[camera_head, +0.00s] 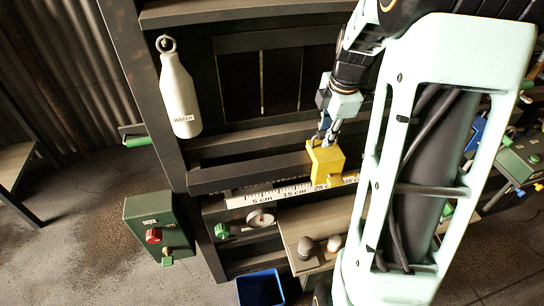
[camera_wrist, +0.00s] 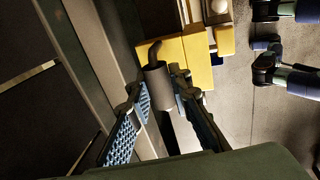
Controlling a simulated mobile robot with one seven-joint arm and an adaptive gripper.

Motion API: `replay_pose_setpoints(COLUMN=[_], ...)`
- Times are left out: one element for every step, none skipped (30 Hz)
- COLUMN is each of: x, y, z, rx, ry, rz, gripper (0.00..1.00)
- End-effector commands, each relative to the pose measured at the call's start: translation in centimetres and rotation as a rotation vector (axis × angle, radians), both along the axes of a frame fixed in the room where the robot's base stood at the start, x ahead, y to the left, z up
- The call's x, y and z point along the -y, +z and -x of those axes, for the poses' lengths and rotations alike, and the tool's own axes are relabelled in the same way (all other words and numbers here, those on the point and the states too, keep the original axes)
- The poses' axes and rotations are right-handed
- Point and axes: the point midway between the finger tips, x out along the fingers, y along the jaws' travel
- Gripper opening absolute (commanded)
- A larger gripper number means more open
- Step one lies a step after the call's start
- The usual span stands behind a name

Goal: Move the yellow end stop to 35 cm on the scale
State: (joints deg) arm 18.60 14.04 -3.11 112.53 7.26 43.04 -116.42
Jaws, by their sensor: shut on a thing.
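The yellow end stop (camera_head: 325,163) sits on the dark rail above the white scale (camera_head: 270,193). Its small lower tab is just right of the 25 cm label, and another label shows partly to the right of it. The stop also shows in the wrist view (camera_wrist: 190,62), with a dark grey cylindrical handle (camera_wrist: 158,85) on it. My gripper (camera_head: 327,136) is at the top of the stop. In the wrist view its blue-padded fingers (camera_wrist: 160,100) are on both sides of the handle, shut on it. My arm hides the right end of the scale.
A white water bottle (camera_head: 179,95) hangs at the upper left of the frame. A green box with a red knob (camera_head: 153,236) is at the lower left. A blue bin (camera_head: 261,288) stands below. A shelf with knobs (camera_head: 300,230) juts out under the scale.

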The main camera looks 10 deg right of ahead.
Motion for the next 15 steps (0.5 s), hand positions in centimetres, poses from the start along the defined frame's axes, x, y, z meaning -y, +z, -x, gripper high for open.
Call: replay_pose_setpoints(x=[0.31,0.36,0.42,0.46,0.51,0.57,0.61,0.66,0.72,0.77,0.82,0.88,0.93,0.97,1.04], y=[0.03,0.04,0.04,0.04,0.04,0.05,0.05,0.05,0.05,0.05,0.05,0.06,0.06,0.06,0.06], z=[-0.01,-0.02,-0.02,-0.02,-0.03,-0.03,-0.03,-0.03,-0.04,-0.04,-0.04,-0.04,-0.04,-0.04,-0.04], rx=[0.002,0.002,0.002,0.002,0.002,0.002,0.002,0.002,0.002,0.002,0.002,0.002,0.002,0.002,0.002], ry=[-0.004,-0.004,-0.004,-0.004,-0.004,-0.004,-0.003,-0.003,-0.003,-0.003,-0.003,-0.003,-0.003,-0.003,-0.003], rz=[0.002,0.002,0.002,0.002,0.002,0.002,0.003,0.003,0.003,0.003,0.003,0.003,0.003,0.003,0.003], gripper=[0.00,0.00,0.00,0.00,0.00,0.00,0.00,0.00,0.00,0.00,0.00,0.00,0.00,0.00,0.00])
